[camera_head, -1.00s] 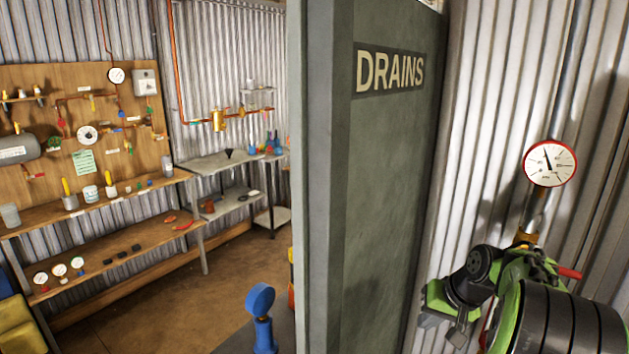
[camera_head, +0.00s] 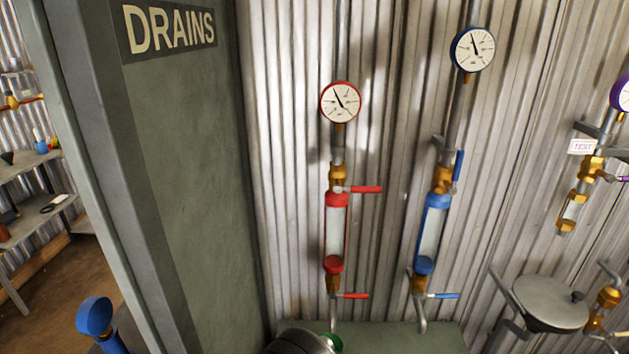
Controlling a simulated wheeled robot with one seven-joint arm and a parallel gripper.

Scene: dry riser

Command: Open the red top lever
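The red top lever (camera_head: 367,189) sticks out horizontally to the right from the brass valve (camera_head: 336,179) on the red-marked riser. The valve sits below a red-rimmed gauge (camera_head: 340,102) and above a sight glass (camera_head: 335,231) with red ends. A second red lever (camera_head: 355,296) also points right, near the bottom of the same riser. My gripper does not show; only a dark and green piece of my arm is visible at the bottom edge, well below the red top lever.
A blue-marked riser (camera_head: 432,232) stands to the right; its top lever (camera_head: 459,165) points up and its lower lever (camera_head: 445,296) lies horizontal. A grey DRAINS partition (camera_head: 175,170) is on the left. A grey pan (camera_head: 550,303) and a TEST-labelled riser (camera_head: 582,147) are farther right.

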